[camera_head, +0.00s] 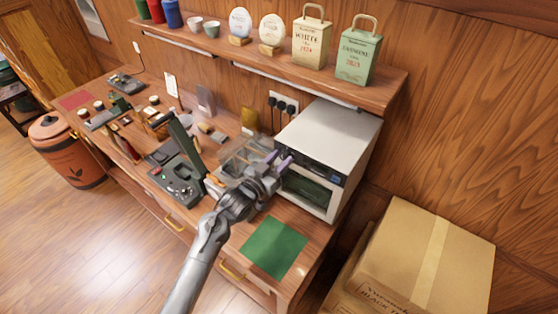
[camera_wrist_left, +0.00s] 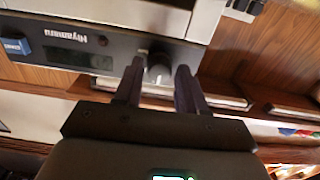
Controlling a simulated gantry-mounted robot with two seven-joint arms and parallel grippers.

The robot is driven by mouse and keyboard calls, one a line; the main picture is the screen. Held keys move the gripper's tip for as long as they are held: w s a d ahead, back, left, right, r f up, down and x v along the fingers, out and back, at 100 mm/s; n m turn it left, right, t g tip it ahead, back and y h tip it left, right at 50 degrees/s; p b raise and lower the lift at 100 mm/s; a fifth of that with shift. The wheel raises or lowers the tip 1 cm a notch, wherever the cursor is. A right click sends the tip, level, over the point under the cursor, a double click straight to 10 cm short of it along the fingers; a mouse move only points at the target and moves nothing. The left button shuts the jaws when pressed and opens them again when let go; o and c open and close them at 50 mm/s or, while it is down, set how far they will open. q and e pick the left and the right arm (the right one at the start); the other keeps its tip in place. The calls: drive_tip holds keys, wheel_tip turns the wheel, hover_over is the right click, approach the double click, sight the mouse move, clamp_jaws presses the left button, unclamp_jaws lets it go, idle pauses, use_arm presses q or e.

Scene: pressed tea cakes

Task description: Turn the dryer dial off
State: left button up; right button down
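The dryer (camera_head: 335,135) is a white box with a dark control strip and a glass door, at the right end of the counter. In the left wrist view its control strip (camera_wrist_left: 75,40) appears upside down, with a small display (camera_wrist_left: 100,62) and a blue button (camera_wrist_left: 15,46). The dark round dial (camera_wrist_left: 159,66) shows between the fingertips of my left gripper (camera_head: 279,160), which is in front of the strip's left end. The left gripper (camera_wrist_left: 160,72) is open, one finger on each side of the dial; I cannot tell whether they touch it. The right gripper is not in view.
A green mat (camera_head: 273,247) lies on the counter in front of the dryer. A black scale-like device (camera_head: 178,180) and small tea items stand to the left. A shelf (camera_head: 380,92) with tins runs above. A cardboard box (camera_head: 428,250) stands at the right.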

use_arm(q)
drive_tip(key=shift+o, duration=1.4)
drive_tip(key=v, duration=1)
drive_tip(key=shift+s+a+b, duration=0.3)
